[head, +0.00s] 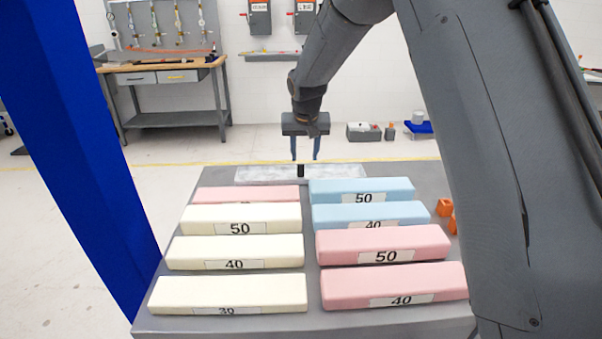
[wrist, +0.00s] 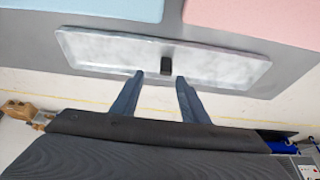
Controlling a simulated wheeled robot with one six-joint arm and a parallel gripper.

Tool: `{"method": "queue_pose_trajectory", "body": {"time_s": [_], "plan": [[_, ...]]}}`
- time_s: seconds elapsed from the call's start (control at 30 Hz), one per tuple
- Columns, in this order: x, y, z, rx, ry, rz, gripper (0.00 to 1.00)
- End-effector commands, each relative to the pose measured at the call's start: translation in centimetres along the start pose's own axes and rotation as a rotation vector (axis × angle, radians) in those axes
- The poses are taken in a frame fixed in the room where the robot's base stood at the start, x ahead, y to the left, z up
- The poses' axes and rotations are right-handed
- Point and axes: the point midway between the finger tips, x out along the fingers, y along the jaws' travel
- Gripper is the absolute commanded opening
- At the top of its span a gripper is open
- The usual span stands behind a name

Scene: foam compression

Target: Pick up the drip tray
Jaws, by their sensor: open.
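The drip tray (head: 262,174) is a flat, mottled grey-white tray lying along the far edge of the grey table. It also shows in the wrist view (wrist: 105,50), with a raised rim. A small black block-like handle (wrist: 166,65) stands near its middle and also shows in the head view (head: 300,171). My gripper (head: 305,159) is open and points down at the tray's far side. In the wrist view my fingertips (wrist: 160,76) lie to either side of the handle's line, by the tray's edge. Nothing is between the fingers; whether they touch the tray I cannot tell.
Cream foam blocks (head: 235,250), pink foam blocks (head: 385,243) and blue foam blocks (head: 360,191) with number labels fill the table (head: 310,320) in front of the tray. Small orange pieces (head: 444,208) lie at the right.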

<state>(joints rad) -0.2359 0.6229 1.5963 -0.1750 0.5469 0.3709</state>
Motion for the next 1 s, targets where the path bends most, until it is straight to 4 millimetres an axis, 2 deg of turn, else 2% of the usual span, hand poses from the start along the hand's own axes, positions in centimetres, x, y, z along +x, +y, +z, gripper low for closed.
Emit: {"method": "queue_pose_trajectory", "body": {"time_s": [0.2,0.6,0.93,0.97,1.0], "plan": [[1.8,-0.8,0.2,-0.01,-0.001,-0.004,0.41],[6.0,-0.9,0.1,-0.007,0.0,-0.003,0.41],[6.7,-0.8,0.1,-0.006,0.0,-0.003,0.41],[6.7,-0.8,0.1,-0.006,0.0,-0.003,0.39],[6.7,-0.8,0.1,-0.006,0.0,-0.003,0.32]]}}
